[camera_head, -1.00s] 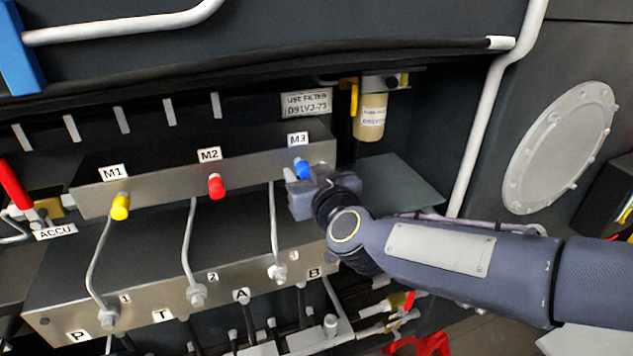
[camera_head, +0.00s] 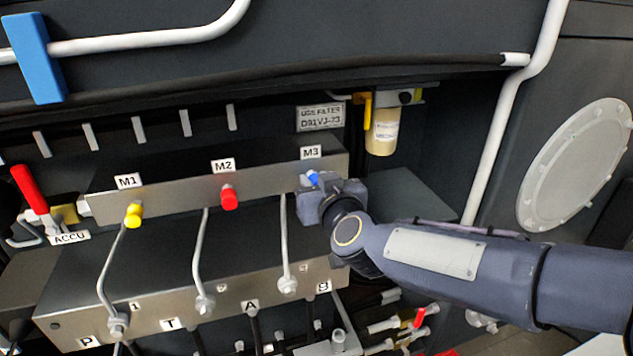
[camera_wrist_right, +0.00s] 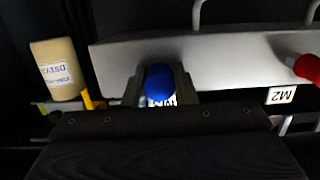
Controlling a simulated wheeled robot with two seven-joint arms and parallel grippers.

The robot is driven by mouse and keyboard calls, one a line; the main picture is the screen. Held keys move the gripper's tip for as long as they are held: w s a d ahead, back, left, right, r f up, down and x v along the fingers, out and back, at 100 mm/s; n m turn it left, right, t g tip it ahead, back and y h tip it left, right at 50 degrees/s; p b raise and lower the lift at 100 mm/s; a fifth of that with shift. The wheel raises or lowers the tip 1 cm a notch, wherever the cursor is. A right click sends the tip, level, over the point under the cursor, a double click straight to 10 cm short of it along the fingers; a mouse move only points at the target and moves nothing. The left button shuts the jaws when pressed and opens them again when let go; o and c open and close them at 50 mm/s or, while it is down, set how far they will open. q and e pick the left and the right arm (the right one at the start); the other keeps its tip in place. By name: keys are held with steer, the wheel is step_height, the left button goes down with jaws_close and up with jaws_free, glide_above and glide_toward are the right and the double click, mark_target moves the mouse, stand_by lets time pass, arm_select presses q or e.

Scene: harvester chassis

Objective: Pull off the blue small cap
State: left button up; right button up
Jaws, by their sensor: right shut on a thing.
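The blue small cap (camera_head: 312,178) is at the M3 port on the upper metal block (camera_head: 265,190), just below the M3 label. My right gripper (camera_head: 315,186) comes in from the right and is shut on the cap. In the right wrist view the blue cap (camera_wrist_right: 158,82) shows between the two fingers (camera_wrist_right: 160,88), with part of a white label behind it. Whether the cap is still seated on its port is hidden by the gripper. My left gripper is not in view.
A red cap (camera_head: 229,198) at M2 and a yellow cap (camera_head: 133,214) at M1 sit along the same block. Metal pipes run down to the lower block. A cream filter (camera_head: 383,130) hangs behind the gripper. A red-handled valve (camera_head: 30,190) stands at the left.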

jaws_close()
steer(key=shift+s, duration=0.1)
steer(key=shift+f+p+v, duration=0.15)
steer(key=shift+p+v, duration=0.15)
steer(key=shift+v, duration=0.65)
steer(key=shift+f+p+v, duration=0.15)
steer(key=shift+p+v, duration=0.15)
steer(key=shift+v, duration=0.6)
